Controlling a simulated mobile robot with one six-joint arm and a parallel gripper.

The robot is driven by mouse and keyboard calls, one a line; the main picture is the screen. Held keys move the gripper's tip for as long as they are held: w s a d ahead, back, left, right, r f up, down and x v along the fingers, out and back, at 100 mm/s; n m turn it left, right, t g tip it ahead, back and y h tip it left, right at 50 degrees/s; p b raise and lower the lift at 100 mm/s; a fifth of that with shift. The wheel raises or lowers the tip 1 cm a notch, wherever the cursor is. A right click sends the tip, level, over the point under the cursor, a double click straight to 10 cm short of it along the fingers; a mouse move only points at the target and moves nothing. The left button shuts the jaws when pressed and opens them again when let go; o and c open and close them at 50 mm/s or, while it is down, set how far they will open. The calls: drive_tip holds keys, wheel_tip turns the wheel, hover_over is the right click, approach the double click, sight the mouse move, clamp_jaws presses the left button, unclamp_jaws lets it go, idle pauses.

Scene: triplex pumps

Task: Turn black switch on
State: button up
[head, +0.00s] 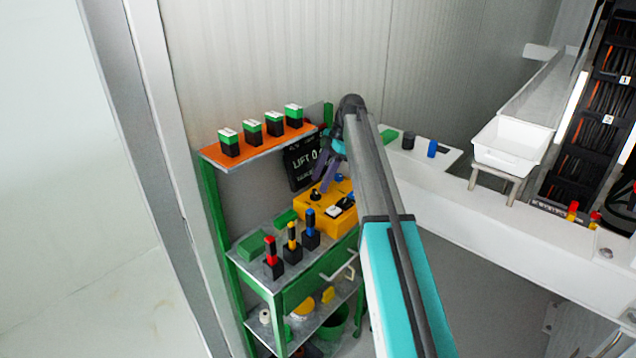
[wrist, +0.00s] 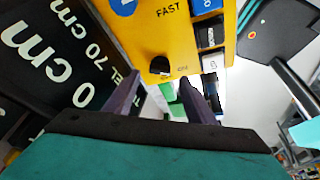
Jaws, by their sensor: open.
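A yellow control box (head: 312,222) stands on the green cart; it also fills the top of the wrist view (wrist: 185,22). On it, the wrist view shows a black rocker switch (wrist: 210,34) between a blue switch (wrist: 206,5) and a white switch (wrist: 210,62). A round black knob (wrist: 159,66) sits beside them, below the word FAST. My gripper (wrist: 160,80) is open and empty, with its two dark fingers pointing at the box near the knob. In the head view my gripper (head: 323,177) hangs just above the box. The black switch's position is too small to tell.
A dark LIFT sign (head: 303,160) stands close behind the box. An orange shelf (head: 258,147) with several green-and-black blocks is at the upper left. Red, yellow and blue-handled tools (head: 291,240) stand on the cart in front. A white counter (head: 450,194) lies to the right.

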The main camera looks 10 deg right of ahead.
drive_tip(key=p+v, duration=0.1)
drive_tip(key=v, duration=0.3)
drive_tip(key=shift+d+r, duration=0.15)
drive_tip(key=shift+r, duration=0.1)
